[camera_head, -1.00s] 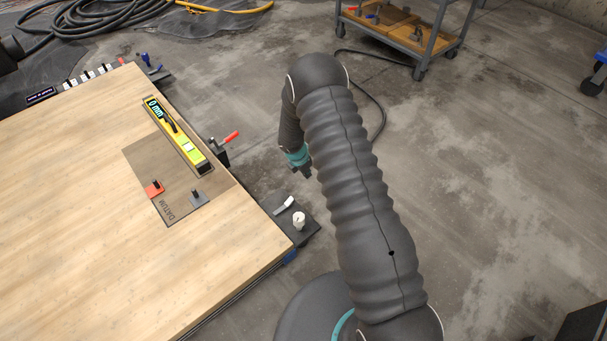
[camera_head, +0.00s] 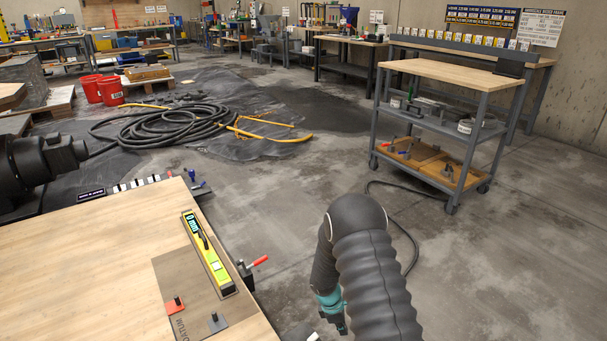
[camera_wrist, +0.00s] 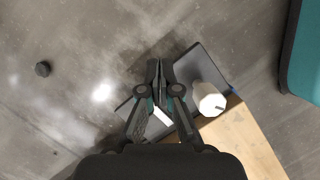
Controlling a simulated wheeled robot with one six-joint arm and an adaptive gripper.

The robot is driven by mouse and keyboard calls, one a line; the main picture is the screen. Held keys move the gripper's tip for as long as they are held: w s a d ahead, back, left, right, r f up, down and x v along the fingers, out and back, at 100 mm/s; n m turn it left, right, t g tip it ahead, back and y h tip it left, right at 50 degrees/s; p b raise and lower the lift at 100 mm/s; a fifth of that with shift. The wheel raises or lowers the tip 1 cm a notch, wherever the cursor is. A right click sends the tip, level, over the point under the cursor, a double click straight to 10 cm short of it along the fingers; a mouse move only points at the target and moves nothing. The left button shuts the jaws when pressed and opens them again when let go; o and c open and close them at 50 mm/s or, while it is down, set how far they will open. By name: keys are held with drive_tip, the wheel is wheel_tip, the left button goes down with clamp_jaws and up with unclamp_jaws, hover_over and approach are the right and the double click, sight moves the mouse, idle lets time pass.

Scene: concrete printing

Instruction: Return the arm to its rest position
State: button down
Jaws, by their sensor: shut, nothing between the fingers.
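My arm, in a ribbed dark sleeve, rises from the bottom right of the head view, bends at a rounded elbow and hangs down. My gripper (camera_head: 338,324) is at its lower end, beside the wooden table's (camera_head: 80,262) right edge. In the wrist view my gripper (camera_wrist: 159,72) has its fingertips together, with nothing between them. Below it there are a dark side shelf (camera_wrist: 205,62), a white cylindrical thing (camera_wrist: 208,99) and a small white piece (camera_wrist: 163,117).
A yellow level (camera_head: 207,254), a red clamp piece (camera_head: 174,306) and a grey one (camera_head: 217,322) lie on the table. A red-handled clamp (camera_head: 254,264) juts from its edge. A grey cart (camera_head: 448,128) stands back right. Coiled hose (camera_head: 165,128) lies on the floor. Open floor is right of my arm.

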drive_tip(key=s+d+r+m+t+y, duration=0.1)
drive_tip(key=s+r+m+t, duration=0.1)
drive_tip(key=s+r+m, duration=0.3)
drive_tip(key=s+d+r+m+t+y, duration=0.1)
drive_tip(key=s+r+m, duration=0.5)
drive_tip(key=s+r, duration=0.8)
drive_tip(key=s+d+r+m+t+y, duration=0.1)
drive_tip(key=s+r+m+t, duration=0.2)
drive_tip(key=r, duration=2.6)
drive_tip(key=s+m, duration=0.3)
drive_tip(key=s, duration=0.3)
drive_tip(key=shift+s+d+y, duration=0.15)
drive_tip(key=shift+s+y, duration=0.15)
drive_tip(key=shift+s, duration=0.1)
